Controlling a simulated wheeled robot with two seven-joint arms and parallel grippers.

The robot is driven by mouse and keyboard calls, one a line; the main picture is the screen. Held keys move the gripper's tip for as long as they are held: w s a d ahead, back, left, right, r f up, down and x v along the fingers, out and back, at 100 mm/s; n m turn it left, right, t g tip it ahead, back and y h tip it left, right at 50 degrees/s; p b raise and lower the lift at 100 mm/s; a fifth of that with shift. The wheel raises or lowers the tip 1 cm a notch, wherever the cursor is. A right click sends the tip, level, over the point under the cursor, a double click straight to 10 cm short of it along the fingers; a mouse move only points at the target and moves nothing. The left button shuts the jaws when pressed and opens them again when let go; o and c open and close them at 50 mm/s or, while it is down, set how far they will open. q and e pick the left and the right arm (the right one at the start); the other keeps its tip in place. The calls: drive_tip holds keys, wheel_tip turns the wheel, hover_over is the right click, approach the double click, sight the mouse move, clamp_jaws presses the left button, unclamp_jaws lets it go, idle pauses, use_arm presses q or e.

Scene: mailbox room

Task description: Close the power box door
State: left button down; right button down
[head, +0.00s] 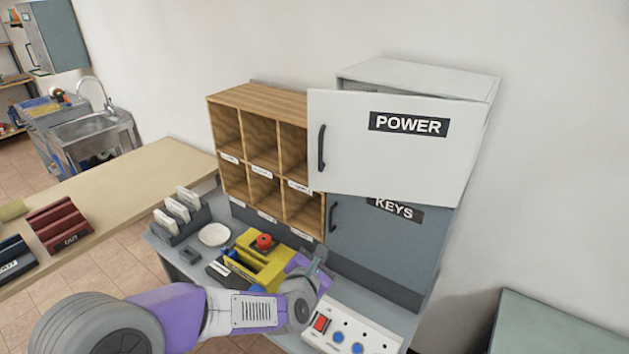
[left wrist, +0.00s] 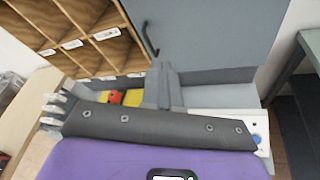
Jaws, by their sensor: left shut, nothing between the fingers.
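The white power box door (head: 385,155), labelled POWER, stands partly open, swung out from its grey-white box (head: 420,78). Its dark vertical handle (head: 321,148) is near the left edge; the hinge side appears to be at the right. My left gripper (head: 318,258) is shut and empty, below the door and in front of the lower KEYS cabinet. The shut fingers also show in the left wrist view (left wrist: 162,78), just below the KEYS cabinet's handle (left wrist: 150,40) in the picture. The power box door cannot be made out in that view. My right gripper is out of view.
The blue-grey KEYS cabinet (head: 375,245) is directly below the power box. A wooden pigeonhole shelf (head: 262,98) stands to its left.

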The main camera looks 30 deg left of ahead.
use_arm(q)
drive_tip(key=s+a+r+n+t+y, duration=0.1)
drive_tip(key=s+a+r+n, duration=0.1)
drive_tip(key=r+n, duration=0.3)
drive_tip(key=s+a+r+n+t+y, duration=0.1)
drive_tip(key=r+n+t+y, duration=0.1)
drive_tip(key=r, duration=0.5)
drive_tip(key=p, duration=0.5)
approach(317, 173)
drive_tip(key=shift+n, duration=0.3)
drive_tip(key=x, duration=0.6)
drive_tip(key=shift+w+a+r, duration=0.15)
drive_tip(key=shift+w, duration=0.25)
drive_tip(key=shift+w, duration=0.1)
